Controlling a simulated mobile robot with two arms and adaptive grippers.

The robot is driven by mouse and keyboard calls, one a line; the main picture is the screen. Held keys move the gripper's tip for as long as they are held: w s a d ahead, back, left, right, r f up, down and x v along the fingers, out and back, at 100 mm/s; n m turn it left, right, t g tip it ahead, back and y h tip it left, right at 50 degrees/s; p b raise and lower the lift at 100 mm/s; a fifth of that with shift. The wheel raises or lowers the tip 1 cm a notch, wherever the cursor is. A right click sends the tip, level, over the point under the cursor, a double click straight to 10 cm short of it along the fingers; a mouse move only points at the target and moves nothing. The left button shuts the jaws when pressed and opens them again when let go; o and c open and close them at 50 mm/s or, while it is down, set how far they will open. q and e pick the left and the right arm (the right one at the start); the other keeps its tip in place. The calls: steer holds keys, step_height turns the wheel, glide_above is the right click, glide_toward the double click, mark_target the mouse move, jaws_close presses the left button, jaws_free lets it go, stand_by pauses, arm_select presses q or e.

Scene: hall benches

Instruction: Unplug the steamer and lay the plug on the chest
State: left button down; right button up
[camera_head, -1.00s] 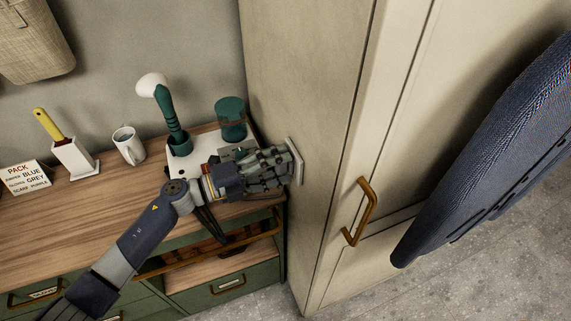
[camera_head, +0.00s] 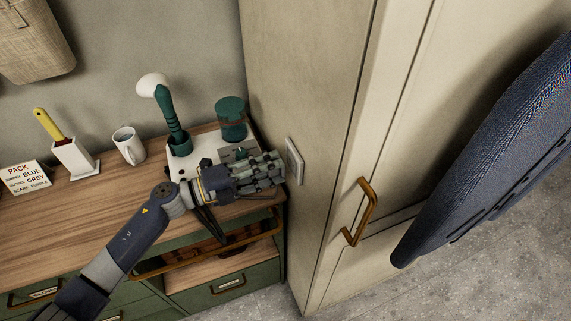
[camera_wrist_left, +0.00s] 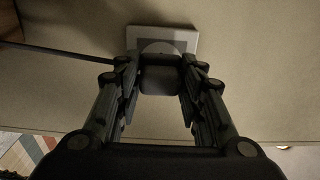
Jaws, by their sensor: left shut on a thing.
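The steamer, with a teal handle and white head (camera_head: 168,108), stands in a white base (camera_head: 207,150) on the wooden top of the green chest (camera_head: 75,215). My left gripper (camera_head: 275,168) is shut on the dark plug (camera_wrist_left: 160,75), seen between its fingers in the left wrist view. In the head view the fingers hide the plug. The white socket plate (camera_head: 294,161) is on the cabinet side, with a small gap between it and my fingertips; it also shows behind the plug in the wrist view (camera_wrist_left: 186,40). A dark cord (camera_wrist_left: 60,54) runs left. My right gripper is out of view.
A teal jar (camera_head: 231,119), a white mug (camera_head: 129,145), a white holder with a yellow-handled tool (camera_head: 74,158) and a lettered card (camera_head: 25,178) stand on the chest. The front left of the top is clear. A tall cream cabinet (camera_head: 300,70) borders it on the right.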

arm_select(q)
steer(key=shift+v, duration=2)
steer(key=shift+d+r, duration=0.1)
